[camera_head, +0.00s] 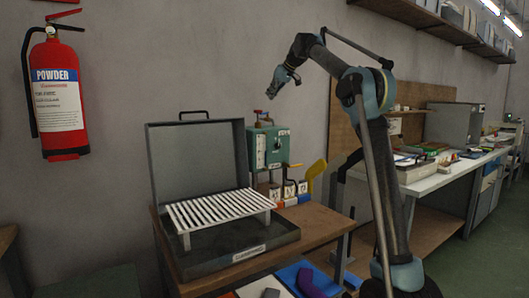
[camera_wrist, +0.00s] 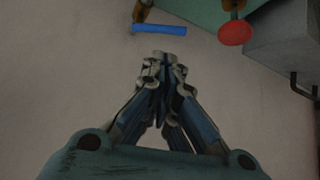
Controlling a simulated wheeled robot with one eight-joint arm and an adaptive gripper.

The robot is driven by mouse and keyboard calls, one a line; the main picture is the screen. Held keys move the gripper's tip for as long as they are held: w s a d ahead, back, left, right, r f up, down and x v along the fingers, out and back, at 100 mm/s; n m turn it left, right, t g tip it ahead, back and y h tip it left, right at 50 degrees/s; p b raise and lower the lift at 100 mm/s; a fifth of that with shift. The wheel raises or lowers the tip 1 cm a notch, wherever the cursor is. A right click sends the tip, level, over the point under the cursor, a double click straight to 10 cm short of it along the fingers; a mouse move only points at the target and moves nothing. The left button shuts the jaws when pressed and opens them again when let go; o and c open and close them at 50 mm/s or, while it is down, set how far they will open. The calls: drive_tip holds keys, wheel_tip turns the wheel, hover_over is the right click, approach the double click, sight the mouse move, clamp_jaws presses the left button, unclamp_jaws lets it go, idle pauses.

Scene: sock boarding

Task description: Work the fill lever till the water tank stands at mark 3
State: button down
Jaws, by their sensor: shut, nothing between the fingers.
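A green box (camera_head: 282,146) with a pale upright gauge strip (camera_head: 261,152) on its front stands at the back of the brown table. A small red part (camera_head: 258,113) shows on its top, and an orange-tipped arm (camera_head: 295,165) sticks out at its right. I cannot tell which is the fill lever, nor read the gauge's level. My gripper (camera_head: 284,82) is in the air above the green box, apart from it. In the wrist view my gripper (camera_wrist: 162,58) is shut and empty. A red knob (camera_wrist: 235,32) and a blue bar (camera_wrist: 159,30) lie beyond its fingertips.
An open grey case (camera_head: 195,158) with a white slatted rack (camera_head: 218,207) stands left of the green box. A yellow part (camera_head: 316,171) and small labelled containers (camera_head: 289,189) are at its right. A fire extinguisher (camera_head: 58,95) hangs on the wall. The air around my gripper is clear.

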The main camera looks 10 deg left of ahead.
sight(264, 113)
drive_tip(key=c, duration=2.4)
unclamp_jaws()
drive_tip(key=c, duration=1.9)
unclamp_jaws()
drive_tip(key=shift+o, duration=1.2)
drive_tip(key=shift+m, duration=0.3)
drive_tip(key=s+d+f+m+t+y, duration=0.6)
drive_tip(key=s+d+m, duration=0.25)
drive_tip(key=m, duration=0.95)
drive_tip(key=shift+h, duration=0.7)
drive_tip(key=x, duration=1.1)
drive_tip(key=f+x, duration=0.1)
drive_tip(key=x, duration=0.5)
drive_tip(key=shift+a+f, duration=0.1)
drive_tip(key=shift+a, duration=0.3)
drive_tip(key=shift+c, duration=0.3)
clamp_jaws()
